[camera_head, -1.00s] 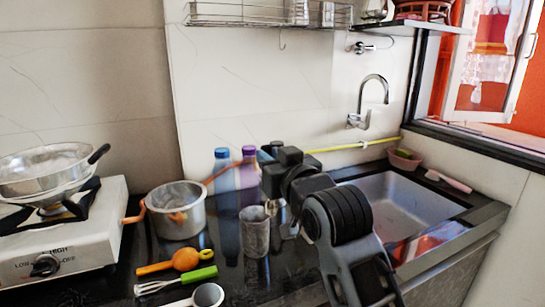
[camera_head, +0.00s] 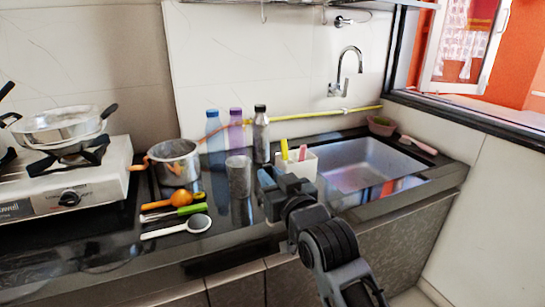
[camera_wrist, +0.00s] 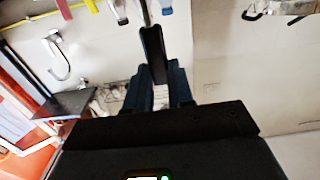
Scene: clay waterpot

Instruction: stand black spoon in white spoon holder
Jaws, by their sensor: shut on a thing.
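My gripper (camera_head: 268,180) is shut on the black spoon and held above the counter's front part, left of and nearer than the white spoon holder. In the wrist view, the black spoon (camera_wrist: 153,45) sticks out from between the fingers (camera_wrist: 158,88). In the head view the spoon cannot be told apart from the dark gripper. The white spoon holder (camera_head: 306,167) stands upright on the counter by the sink's left edge, with a yellow handle (camera_head: 284,150) and a pink handle (camera_head: 302,153) rising from it. My arm hides part of its lower side.
A metal tumbler (camera_head: 238,176) stands left of my gripper, with several bottles (camera_head: 261,135) behind. A steel pot (camera_head: 176,163), stove (camera_head: 75,185) and several utensils (camera_head: 177,226) are farther left. The sink (camera_head: 365,165) is right of the holder. The front counter strip is clear.

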